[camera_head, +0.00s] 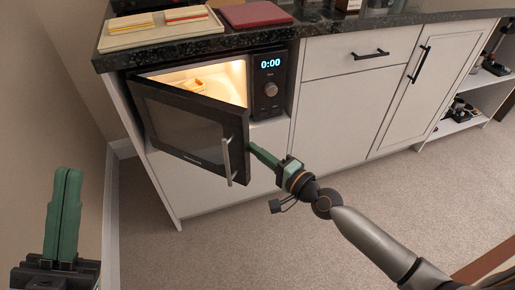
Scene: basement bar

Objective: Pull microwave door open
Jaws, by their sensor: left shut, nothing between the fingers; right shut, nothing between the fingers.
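The microwave (268,98) sits in a niche under the dark counter, lit inside, its display reading 0:00. Its dark door (190,133) stands partly open, swung out from hinges on the left. A metal handle (227,162) is on the door's right edge. My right gripper (254,149) is shut and empty; its green fingertips are beside the door's free edge, just right of the handle. I cannot tell whether they touch the door. My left gripper (66,175) is shut and empty, pointing up at the lower left, apart from the microwave.
White cabinets (335,105) stand to the right. The carpet (270,235) in front is clear.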

